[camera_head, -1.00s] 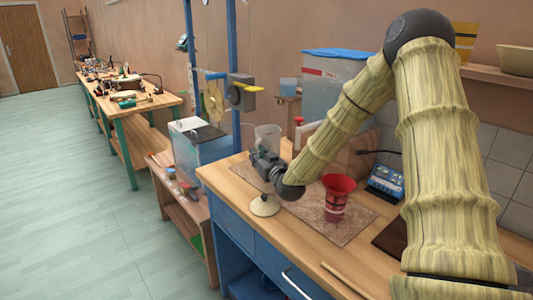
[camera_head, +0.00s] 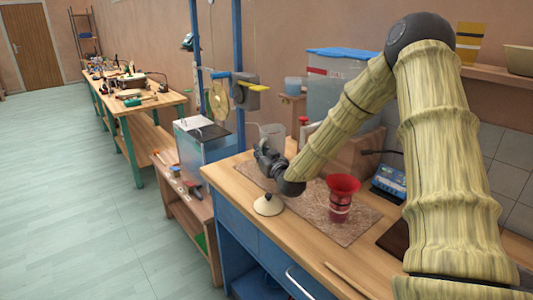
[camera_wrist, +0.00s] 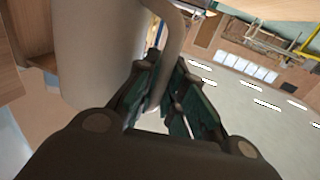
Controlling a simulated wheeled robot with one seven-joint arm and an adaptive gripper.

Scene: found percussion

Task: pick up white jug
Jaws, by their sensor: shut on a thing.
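The white jug (camera_head: 272,134) shows pale grey at the back left of the workbench in the head view, partly behind my gripper. My gripper (camera_head: 262,156) is in front of it. In the wrist view, the jug's large plain body (camera_wrist: 95,55) fills the upper left, and its curved handle (camera_wrist: 172,45) comes down between the fingers. My gripper (camera_wrist: 165,92) is shut on the handle. The jug's base is hidden in the head view, so I cannot tell whether it touches the bench.
A red flared cup (camera_head: 341,198) stands on the brown mat (camera_head: 310,221) to the right. A blue device (camera_head: 388,181) lies behind it. A wooden stick (camera_head: 346,281) lies near the front edge.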

